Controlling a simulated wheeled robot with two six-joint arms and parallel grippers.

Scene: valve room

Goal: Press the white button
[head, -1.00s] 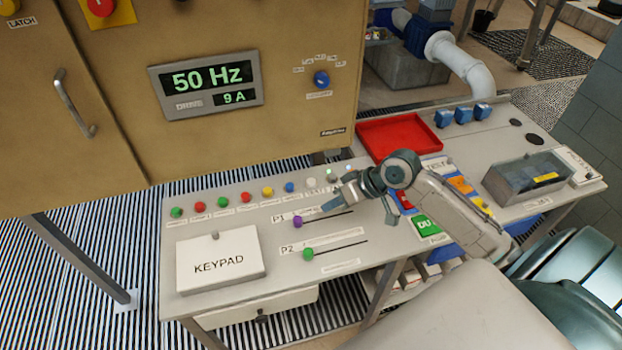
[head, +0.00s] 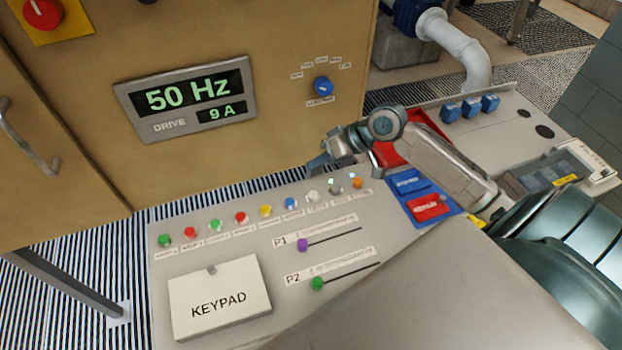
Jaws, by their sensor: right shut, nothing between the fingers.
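The white button (head: 312,197) sits in the row of coloured buttons on the console's top, between a blue button (head: 291,202) and a grey one (head: 335,189). My right gripper (head: 318,166) is shut and empty. Its fingertips point left and down and appear above and behind the white button in the picture, apart from it. The white button is in plain sight. My left gripper is not in view.
The console (head: 240,245) holds more buttons, the P1 slider knob (head: 302,245), the P2 knob (head: 317,284) and a KEYPAD cover (head: 220,300). The drive cabinet (head: 220,50) stands behind. A red tray (head: 390,155) is partly hidden by my right arm.

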